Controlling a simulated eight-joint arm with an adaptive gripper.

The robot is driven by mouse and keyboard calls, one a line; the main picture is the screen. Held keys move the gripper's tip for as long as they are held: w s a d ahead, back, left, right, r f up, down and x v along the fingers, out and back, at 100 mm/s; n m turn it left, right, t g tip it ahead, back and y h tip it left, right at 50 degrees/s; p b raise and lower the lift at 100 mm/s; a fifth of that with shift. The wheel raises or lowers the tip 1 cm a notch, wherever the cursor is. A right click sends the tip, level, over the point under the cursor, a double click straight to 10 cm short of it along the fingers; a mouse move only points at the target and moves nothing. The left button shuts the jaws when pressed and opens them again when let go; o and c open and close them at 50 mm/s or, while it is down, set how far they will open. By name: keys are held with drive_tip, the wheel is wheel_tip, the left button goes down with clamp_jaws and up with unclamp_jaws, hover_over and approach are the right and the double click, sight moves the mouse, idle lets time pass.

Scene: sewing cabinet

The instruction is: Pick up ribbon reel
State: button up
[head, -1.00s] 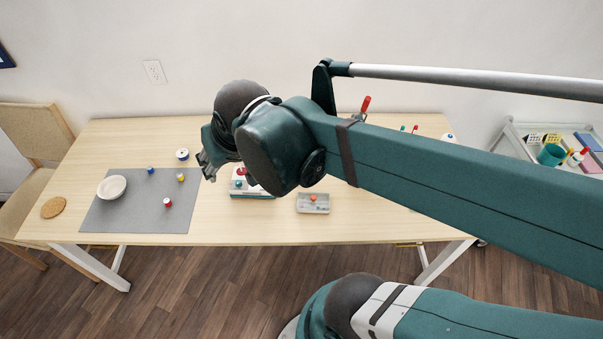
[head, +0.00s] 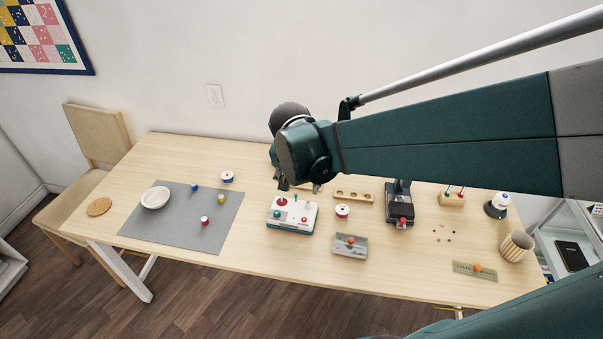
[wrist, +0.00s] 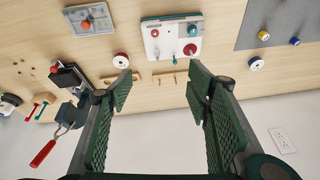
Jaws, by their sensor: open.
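Two small white reels stand on the table. The frames do not show which one is the ribbon reel. My gripper (wrist: 160,84) is open and empty, raised above the back of the table. Neither reel is between its fingers. In the head view my arm hides part of it.
The white box with knobs (head: 292,213), grey tray (head: 350,246), wooden holder (head: 353,196) and dark machine (head: 399,207) crowd the middle. The grey mat (head: 205,235) holds a white bowl (head: 156,197) and several small spools. Bare tabletop lies around the blue-centred reel.

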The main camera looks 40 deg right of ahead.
drive_tip(key=w+d+f+m+g+b, duration=0.1)
drive_tip(key=d+f+m+g+b, duration=0.1)
drive_tip(key=d+f+m, duration=0.45)
drive_tip(key=m+g+h+b, duration=0.1)
drive_tip(key=m+g, duration=0.1)
drive_tip(key=m, duration=0.1)
approach(341, 208)
drive_tip(key=shift+s+a+f, duration=0.1)
drive_tip(key=shift+s+f, duration=0.2)
drive_tip(key=shift+f, duration=0.15)
drive_tip(key=shift+f, duration=0.1)
drive_tip(key=shift+b+x, duration=0.4)
drive_tip(key=shift+x, duration=0.8)
drive_tip(key=shift+b+x, duration=0.85)
drive_tip(key=shift+x, duration=1.75)
drive_tip(key=shift+s, duration=0.1)
drive_tip(key=shift+c, duration=0.7)
